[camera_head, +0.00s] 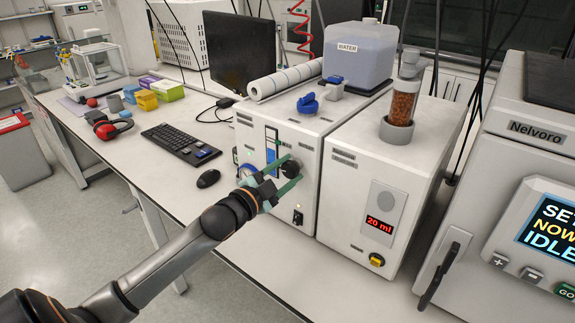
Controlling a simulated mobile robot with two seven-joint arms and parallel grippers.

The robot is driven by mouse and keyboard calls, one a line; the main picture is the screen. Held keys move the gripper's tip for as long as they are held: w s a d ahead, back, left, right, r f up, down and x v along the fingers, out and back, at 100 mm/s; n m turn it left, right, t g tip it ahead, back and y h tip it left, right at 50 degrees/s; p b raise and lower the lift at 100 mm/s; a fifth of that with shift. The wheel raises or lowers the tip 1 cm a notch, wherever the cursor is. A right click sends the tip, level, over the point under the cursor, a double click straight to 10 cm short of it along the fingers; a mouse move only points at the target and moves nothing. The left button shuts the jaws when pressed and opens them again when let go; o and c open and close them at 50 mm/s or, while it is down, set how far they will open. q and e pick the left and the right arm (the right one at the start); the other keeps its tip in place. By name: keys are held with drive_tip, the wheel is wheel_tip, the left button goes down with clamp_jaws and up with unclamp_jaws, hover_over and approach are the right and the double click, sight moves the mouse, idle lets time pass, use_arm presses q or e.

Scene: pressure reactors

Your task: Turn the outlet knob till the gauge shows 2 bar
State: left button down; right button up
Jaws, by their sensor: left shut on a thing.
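My left gripper (288,175) reaches in from the lower left, with its green fingers at the front of a white box-shaped unit (302,133). It is shut on the black outlet knob (292,166), a finger on either side. The round gauge (247,170) with a blue rim sits left of the knob, low on the same front. My gripper partly covers the gauge, and its reading is too small to tell. My right gripper is not in view.
A mouse (208,178) and keyboard (180,144) lie left on the bench. A blue-capped part (308,104) and a water tank (358,55) are on top.

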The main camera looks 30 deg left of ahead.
use_arm(q)
drive_tip(key=n, duration=0.3)
drive_tip(key=shift+n, duration=0.4)
drive_tip(key=n, duration=0.4)
drive_tip(key=shift+n, duration=0.4)
drive_tip(key=shift+c, duration=1.3)
unclamp_jaws()
drive_tip(key=shift+s, duration=0.1)
drive_tip(key=s+b, duration=0.1)
drive_tip(key=s, duration=1.1)
drive_tip(key=shift+s+a+b, duration=0.15)
drive_tip(key=shift+a+b, duration=0.15)
drive_tip(key=shift+a, duration=0.15)
drive_tip(key=shift+f, duration=0.1)
